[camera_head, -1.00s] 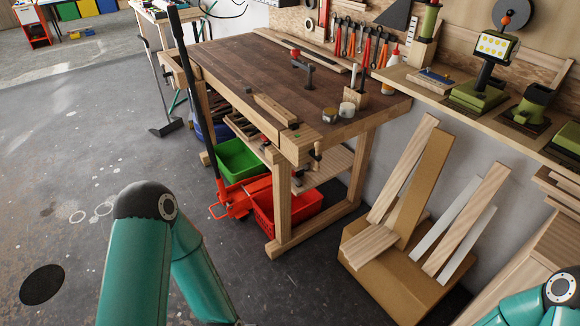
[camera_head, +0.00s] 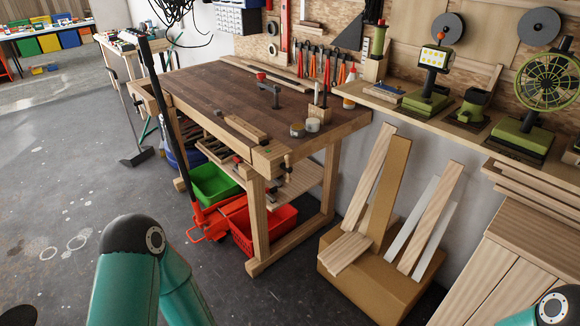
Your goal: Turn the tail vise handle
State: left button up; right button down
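The wooden workbench (camera_head: 205,82) stands ahead, with a dark top and pale legs. At its near right corner is a wooden vise block (camera_head: 268,157). A small upright wooden handle (camera_head: 287,162) shows at the end of this block; it is small, and I cannot tell its turn angle clearly. Teal links of my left arm show at the bottom left and of my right arm at the bottom right corner. Both of my grippers are out of view, and neither arm reaches the bench.
A red pallet jack (camera_head: 211,221) with a tall dark handle stands at the bench's left front. Green (camera_head: 214,184) and red (camera_head: 262,232) crates sit below the bench. A cardboard box (camera_head: 375,288) with planks stands right of it. Grey floor is open at the left.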

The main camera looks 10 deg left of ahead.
aim_at(285, 167)
jog(key=z, duration=0.25)
jog(key=i, duration=0.85)
jog(key=u, duration=0.35)
